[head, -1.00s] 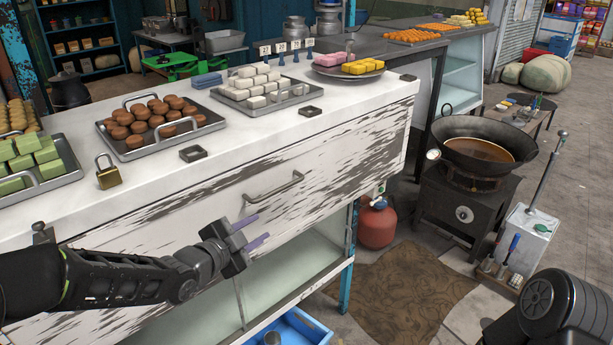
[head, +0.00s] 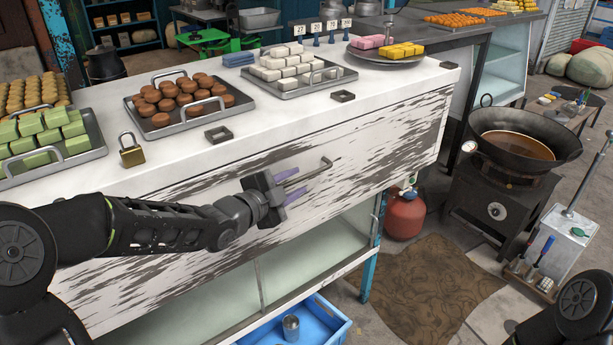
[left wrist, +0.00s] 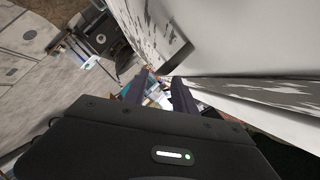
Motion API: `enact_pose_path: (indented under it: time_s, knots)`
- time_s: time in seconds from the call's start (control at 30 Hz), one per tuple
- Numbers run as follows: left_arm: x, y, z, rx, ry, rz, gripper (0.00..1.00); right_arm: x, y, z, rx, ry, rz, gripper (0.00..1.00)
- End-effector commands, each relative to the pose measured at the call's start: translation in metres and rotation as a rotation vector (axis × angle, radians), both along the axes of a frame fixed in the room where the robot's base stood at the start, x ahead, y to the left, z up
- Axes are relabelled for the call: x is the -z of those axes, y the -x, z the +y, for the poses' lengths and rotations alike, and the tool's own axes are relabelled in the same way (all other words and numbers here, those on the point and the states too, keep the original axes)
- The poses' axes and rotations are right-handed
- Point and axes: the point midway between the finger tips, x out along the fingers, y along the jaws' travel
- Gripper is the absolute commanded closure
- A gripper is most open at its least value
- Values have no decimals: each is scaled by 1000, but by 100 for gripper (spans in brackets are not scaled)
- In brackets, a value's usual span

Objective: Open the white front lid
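The white front lid (head: 375,150) is the worn, dark-streaked panel on the front of the white counter, and it looks closed. Its metal bar handle (head: 326,164) is partly hidden by my left gripper. My left gripper (head: 303,183) is in front of the lid at the handle's left part, with its two purple fingers apart. I cannot tell whether they touch the handle. In the left wrist view the fingers (left wrist: 158,90) are also apart, with the pale lid surface (left wrist: 240,40) close by on the right. My right gripper is out of view.
A brass padlock (head: 131,152) stands on the counter top (head: 185,165) near its front edge, beside trays of sweets. A red gas cylinder (head: 404,214) and a stove with a wok (head: 520,143) stand to the right. A blue crate (head: 325,325) is below.

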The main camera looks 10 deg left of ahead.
Motion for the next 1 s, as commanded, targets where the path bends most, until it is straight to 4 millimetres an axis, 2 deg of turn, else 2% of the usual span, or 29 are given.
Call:
enact_pose_path:
  time_s: [0.3, 0.67, 1.0]
  knots:
    - [10, -43, -17, 2, 3, 2, 67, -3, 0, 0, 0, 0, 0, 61]
    - [12, -50, -19, 0, 1, 1, 67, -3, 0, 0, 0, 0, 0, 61]
    - [12, -49, -19, 0, 1, 1, 94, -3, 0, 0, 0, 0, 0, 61]
